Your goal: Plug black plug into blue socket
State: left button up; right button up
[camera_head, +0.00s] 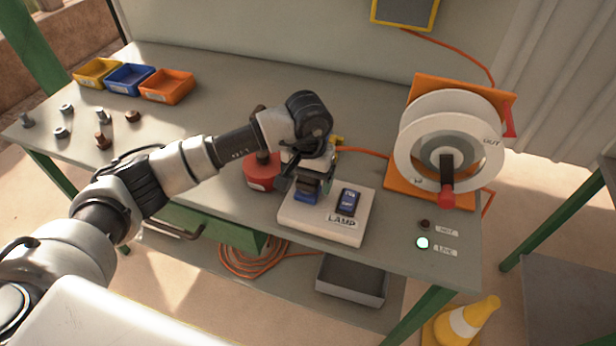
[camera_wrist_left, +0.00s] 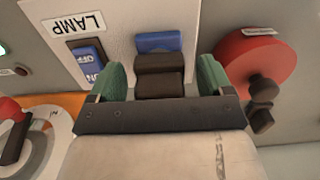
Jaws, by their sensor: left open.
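The black plug (camera_wrist_left: 160,76) is a dark block, and in the wrist view it stands right against the blue socket (camera_wrist_left: 158,42) on the white LAMP panel (camera_head: 326,222). In the head view the dark plug (camera_head: 307,184) shows just above the blue of the socket (camera_head: 302,197). It looks seated, but I cannot tell how deep. My left gripper (camera_head: 305,182) is open over it. In the wrist view its green fingers (camera_wrist_left: 162,80) stand on both sides of the plug, with gaps. My right gripper is not in view.
A blue switch (camera_head: 348,202) sits beside the socket. A red round device with a dark knob (camera_wrist_left: 255,66) stands close to the gripper. A white cable reel (camera_head: 450,140) is at the right. A lit indicator (camera_head: 422,243) is near the front edge. Bins (camera_head: 130,79) stand far left.

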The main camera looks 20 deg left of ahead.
pick_arm(q)
notch_tip(320, 180, up, 11)
jog(key=shift+f+b, duration=0.1)
jog(key=shift+b, duration=0.9)
